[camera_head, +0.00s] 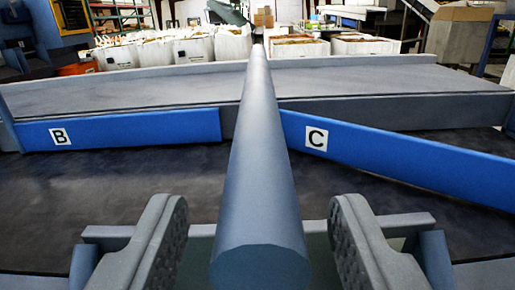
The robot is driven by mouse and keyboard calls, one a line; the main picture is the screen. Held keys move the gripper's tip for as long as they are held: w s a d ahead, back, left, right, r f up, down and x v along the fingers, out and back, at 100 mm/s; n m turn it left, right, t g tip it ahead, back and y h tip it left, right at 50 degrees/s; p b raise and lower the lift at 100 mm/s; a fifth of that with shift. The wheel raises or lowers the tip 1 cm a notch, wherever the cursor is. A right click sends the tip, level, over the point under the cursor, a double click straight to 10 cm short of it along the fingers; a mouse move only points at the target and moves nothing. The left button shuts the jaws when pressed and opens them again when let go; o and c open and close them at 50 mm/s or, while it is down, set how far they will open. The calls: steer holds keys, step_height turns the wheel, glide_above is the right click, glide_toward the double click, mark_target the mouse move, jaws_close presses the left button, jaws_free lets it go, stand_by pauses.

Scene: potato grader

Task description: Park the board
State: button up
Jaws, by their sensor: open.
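A blue board marked B (150,127) lies along the grey side wall at left, beyond the dark belt. A blue board marked C (400,155) starts near the middle of that wall and slants toward me to the right, across the belt. Both stand on edge. My gripper (257,235) is open, with one grey finger on each side of a long round grey-blue bar (256,170). Gaps show between the bar and both fingers. The bar runs away from me and narrows into the distance. What it is fixed to is hidden.
The dark belt (110,185) crosses the view below the boards. A grey flat deck (150,90) lies behind the side wall. Several white sacks or crates (195,47) stand farther back.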

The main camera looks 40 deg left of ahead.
steer(key=shift+x, duration=1.35)
